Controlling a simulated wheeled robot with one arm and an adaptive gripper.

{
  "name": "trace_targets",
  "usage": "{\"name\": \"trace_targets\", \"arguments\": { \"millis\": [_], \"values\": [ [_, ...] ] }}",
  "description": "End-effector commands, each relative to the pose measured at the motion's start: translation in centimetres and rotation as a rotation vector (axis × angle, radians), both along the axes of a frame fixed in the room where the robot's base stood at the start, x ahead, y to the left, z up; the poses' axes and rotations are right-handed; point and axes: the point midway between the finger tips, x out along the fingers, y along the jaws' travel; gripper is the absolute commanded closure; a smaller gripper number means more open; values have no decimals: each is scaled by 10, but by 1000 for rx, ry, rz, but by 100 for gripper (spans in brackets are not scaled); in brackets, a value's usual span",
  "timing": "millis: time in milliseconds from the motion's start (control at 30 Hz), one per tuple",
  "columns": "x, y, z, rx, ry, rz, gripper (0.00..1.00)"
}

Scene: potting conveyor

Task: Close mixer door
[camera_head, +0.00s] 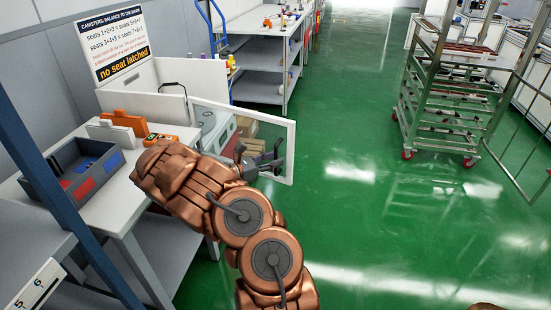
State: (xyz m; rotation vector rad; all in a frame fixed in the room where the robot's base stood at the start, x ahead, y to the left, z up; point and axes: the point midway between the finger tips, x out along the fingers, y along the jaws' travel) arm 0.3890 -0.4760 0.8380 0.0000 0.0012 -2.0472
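The mixer door (291,150) is a white-framed panel with a see-through middle. It stands open, swung out from the white housing (140,103) on the bench, with its free edge over the aisle. My gripper (279,160) is at the door's lower right part, close to the free edge. Its dark fingers look spread apart with nothing between them. I cannot tell whether they touch the door. A pale unit with round fittings (214,128) shows behind the door, partly hidden by it and by my arm.
The white bench (122,215) holds a dark bin (62,182) with blue and red parts, and orange items (125,122). A sign (112,45) stands behind. Shelving (262,86) is beyond. A metal trolley (440,130) stands right. The green floor (350,215) between is clear.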

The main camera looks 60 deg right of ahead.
Motion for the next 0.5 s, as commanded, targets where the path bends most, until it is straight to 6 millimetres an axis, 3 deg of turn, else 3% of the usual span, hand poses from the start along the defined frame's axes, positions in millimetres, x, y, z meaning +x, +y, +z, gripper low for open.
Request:
{"name": "trace_targets", "arguments": {
  "millis": [433,500],
  "values": [
    [-5,-10,0,0,0,0,61],
    [-5,-9,0,0,0,0,66]
  ]
}}
